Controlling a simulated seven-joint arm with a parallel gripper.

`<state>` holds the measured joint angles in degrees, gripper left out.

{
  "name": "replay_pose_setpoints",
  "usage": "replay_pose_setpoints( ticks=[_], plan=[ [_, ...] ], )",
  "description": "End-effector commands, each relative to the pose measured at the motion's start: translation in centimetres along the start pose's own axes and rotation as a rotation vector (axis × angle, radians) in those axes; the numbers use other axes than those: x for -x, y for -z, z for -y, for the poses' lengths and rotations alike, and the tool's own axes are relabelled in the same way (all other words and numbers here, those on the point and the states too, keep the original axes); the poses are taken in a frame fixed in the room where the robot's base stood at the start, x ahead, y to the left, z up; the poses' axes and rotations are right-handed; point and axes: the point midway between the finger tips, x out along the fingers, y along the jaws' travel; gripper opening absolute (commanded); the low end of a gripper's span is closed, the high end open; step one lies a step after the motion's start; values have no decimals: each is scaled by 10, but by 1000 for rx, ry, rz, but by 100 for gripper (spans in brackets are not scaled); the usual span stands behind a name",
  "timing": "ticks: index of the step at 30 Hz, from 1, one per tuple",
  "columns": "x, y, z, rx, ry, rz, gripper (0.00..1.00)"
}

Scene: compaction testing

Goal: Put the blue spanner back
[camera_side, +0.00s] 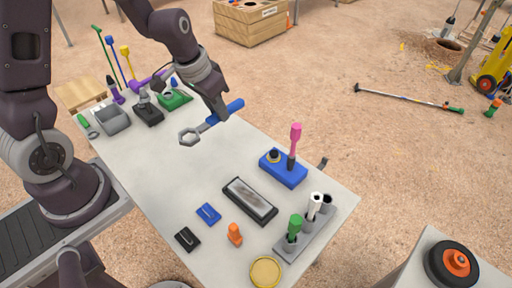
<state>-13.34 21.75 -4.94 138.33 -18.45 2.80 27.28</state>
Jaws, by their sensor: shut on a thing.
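The blue spanner (228,109) has a blue handle and a grey ring-shaped head. My gripper (219,114) is shut on it at the middle, with the head pointing to the lower left and the handle to the upper right. The spanner appears held above the far edge of the white table (190,172); its exact height is hard to tell. My fingers hide part of its shaft.
A blue block (291,177) holds a pink-handled tool (295,139). A grey rack (318,232) holds green, white and black-topped tools. A dark tray (250,200) lies mid-table. Several holders crowd the left end.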

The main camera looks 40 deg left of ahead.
Motion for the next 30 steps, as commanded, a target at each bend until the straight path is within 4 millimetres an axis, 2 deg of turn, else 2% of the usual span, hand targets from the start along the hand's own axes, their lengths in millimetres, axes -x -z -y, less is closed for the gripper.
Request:
replay_pose_setpoints(
  ticks=[4,8,11,15,18,21,25,30],
  plan=[
    [-21,25,10,19,-2,3,0],
    [-64,64,29,44,-3,9,0],
    [-109,94,47,59,-1,13,0],
    [-183,127,75,60,5,12,0],
    [-232,140,89,44,7,8,0],
    [-269,144,96,21,5,2,0],
    [-294,146,99,2,1,-5,0],
    [-298,147,100,-4,0,-7,0]
  ],
)
